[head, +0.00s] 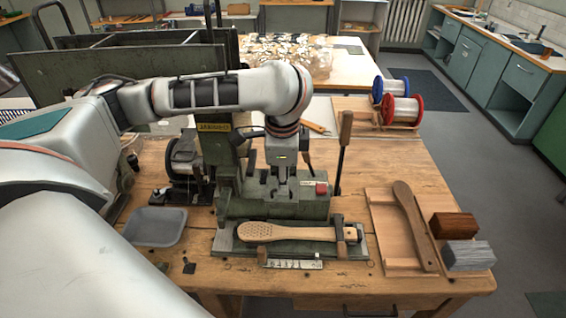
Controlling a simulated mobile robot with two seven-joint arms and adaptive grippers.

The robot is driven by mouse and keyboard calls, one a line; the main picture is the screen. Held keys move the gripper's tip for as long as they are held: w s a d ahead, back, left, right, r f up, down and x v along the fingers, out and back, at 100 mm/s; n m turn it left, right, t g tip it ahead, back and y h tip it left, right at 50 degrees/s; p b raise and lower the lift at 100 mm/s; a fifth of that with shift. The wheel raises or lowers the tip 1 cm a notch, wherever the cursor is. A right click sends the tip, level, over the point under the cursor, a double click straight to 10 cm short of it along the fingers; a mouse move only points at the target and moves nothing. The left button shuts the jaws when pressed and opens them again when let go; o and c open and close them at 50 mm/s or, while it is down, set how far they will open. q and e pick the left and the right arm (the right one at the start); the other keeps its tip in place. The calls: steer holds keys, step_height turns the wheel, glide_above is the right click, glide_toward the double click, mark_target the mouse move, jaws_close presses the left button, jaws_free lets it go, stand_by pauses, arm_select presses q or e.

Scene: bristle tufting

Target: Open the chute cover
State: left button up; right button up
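The green tufting machine (262,206) stands on the wooden bench. A brush back with drilled holes (285,232) lies in the holder at its front. My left arm reaches in from the left across the machine's top. My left gripper (282,170) points down at the machine's head, close to its front; whether it touches anything cannot be told. Its fingers blend with the grey machine parts, so their opening is unclear. I cannot pick out the chute cover for certain; the arm and gripper hide part of the machine's upper half. My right gripper is not in view.
A lever with a wooden handle (344,142) stands upright right of the gripper. A grey tray (155,226) lies at left. Wire spools (402,108) stand at the back right.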

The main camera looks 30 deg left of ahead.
arm_select(q)
steer(key=shift+s+d+r, duration=0.1)
steer(key=shift+s+r, duration=0.05)
steer(key=shift+r, duration=0.8)
steer(key=shift+s+d+r, duration=0.1)
steer(key=shift+s+r, duration=0.1)
steer(key=shift+r, duration=0.8)
steer(key=shift+s+d+r, duration=0.1)
steer(key=shift+s+r, duration=0.05)
steer(key=shift+r, duration=0.8)
